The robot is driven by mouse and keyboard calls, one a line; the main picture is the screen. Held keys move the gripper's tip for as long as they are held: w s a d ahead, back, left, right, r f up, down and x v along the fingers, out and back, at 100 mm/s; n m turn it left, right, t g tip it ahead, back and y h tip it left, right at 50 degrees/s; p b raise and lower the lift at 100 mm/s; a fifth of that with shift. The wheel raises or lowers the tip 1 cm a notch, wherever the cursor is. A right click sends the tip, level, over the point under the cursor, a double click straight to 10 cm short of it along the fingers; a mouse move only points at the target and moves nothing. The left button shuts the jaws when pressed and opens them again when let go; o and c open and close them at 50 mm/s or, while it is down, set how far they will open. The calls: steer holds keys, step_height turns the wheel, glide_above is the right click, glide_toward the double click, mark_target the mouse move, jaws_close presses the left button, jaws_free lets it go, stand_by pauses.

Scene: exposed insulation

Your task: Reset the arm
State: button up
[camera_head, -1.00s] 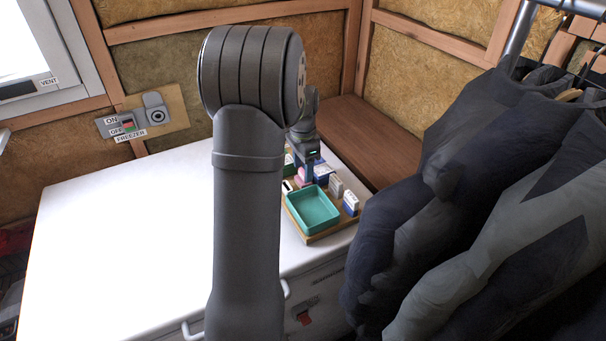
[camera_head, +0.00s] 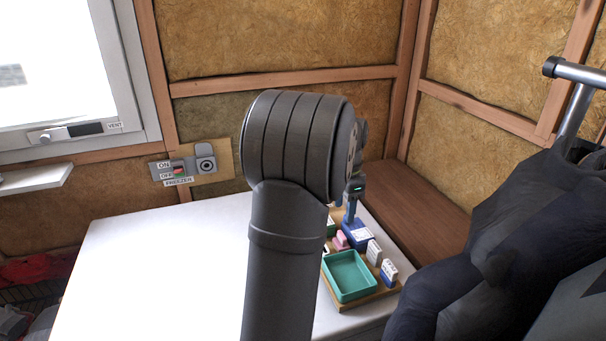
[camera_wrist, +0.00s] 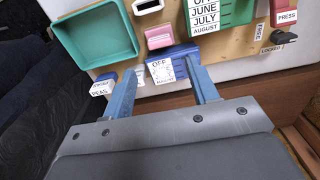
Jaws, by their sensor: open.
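My gripper (camera_wrist: 161,66) shows in the wrist view with its two blue fingers apart. Between the fingers, farther off, is a blue box with a white lettered front (camera_wrist: 168,70); I cannot tell if the fingers touch it, and nothing is clearly gripped. In the head view my gripper (camera_head: 349,212) hangs over the back of a wooden board (camera_head: 367,301), partly hidden behind my own dark arm link. The blue box (camera_head: 357,236) is just below it there.
A teal tray (camera_wrist: 97,38) and a pink block (camera_wrist: 158,37) lie near the gripper. White labelled boxes (camera_head: 389,271) stand at the board's right. Dark hanging clothes (camera_head: 500,250) crowd the right. The white freezer top (camera_head: 165,260) is clear at left.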

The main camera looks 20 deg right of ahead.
mark_target(342, 234)
step_height(342, 234, down, 12)
steer(key=shift+f, duration=0.15)
step_height(342, 234, up, 3)
steer(key=shift+r, duration=0.75)
